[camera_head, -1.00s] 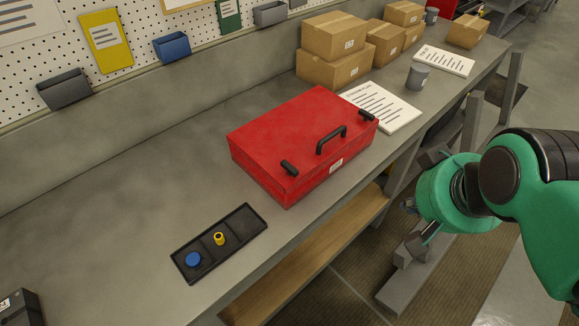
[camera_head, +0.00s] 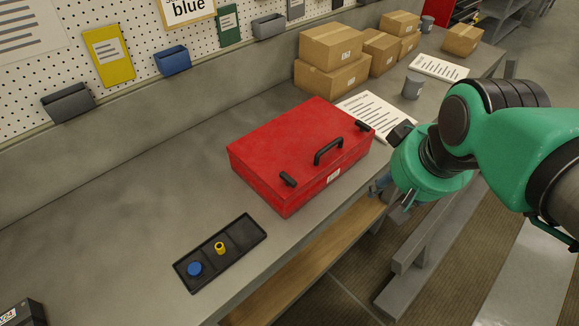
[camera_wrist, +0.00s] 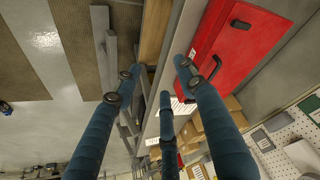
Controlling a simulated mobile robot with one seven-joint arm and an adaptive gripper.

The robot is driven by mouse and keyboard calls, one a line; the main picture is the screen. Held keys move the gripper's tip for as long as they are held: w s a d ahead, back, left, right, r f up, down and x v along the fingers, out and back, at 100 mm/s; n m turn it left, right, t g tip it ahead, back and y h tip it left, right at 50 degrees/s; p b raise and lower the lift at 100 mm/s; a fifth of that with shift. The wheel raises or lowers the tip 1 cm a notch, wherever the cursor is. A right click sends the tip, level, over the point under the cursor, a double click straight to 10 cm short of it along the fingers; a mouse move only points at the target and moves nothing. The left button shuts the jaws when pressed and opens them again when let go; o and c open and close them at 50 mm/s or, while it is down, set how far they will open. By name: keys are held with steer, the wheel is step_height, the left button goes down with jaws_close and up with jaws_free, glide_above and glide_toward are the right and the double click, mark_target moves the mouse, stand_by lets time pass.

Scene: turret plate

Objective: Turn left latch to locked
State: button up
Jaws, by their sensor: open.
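The red box (camera_head: 290,150) sits closed on the workbench. Its left latch (camera_head: 288,179) is a short black bar at the left end of the lid's front edge, left of the black handle (camera_head: 328,151). The right latch (camera_head: 362,125) is at the other end. My gripper (camera_head: 386,178) is open and empty, off the box's right front side and apart from it. In the wrist view, its spread blue fingers (camera_wrist: 152,78) show with the red box (camera_wrist: 232,45) at upper right.
A black tray (camera_head: 250,229) with a blue knob (camera_head: 195,269) and a yellow piece (camera_head: 220,248) lies left of the box. White paper (camera_head: 381,112), a grey cup (camera_head: 413,86) and cardboard boxes (camera_head: 331,77) stand behind. The bench front edge lies between gripper and box.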

steer(key=w+a+n+g+p, duration=0.4)
steer(key=w+a+n+p, duration=0.3)
steer(key=w+a+p, duration=0.4)
steer(key=w+a, duration=0.4)
steer(key=a, duration=0.5)
steer(key=shift+w+a+g+p, duration=0.2)
steer(key=shift+a+g+p, duration=0.05)
steer(key=shift+g+p, duration=0.05)
steer(key=shift+f+b, duration=0.8)
steer(key=shift+f, duration=6.05)
steer(key=shift+c, duration=0.5)
jaws_close()
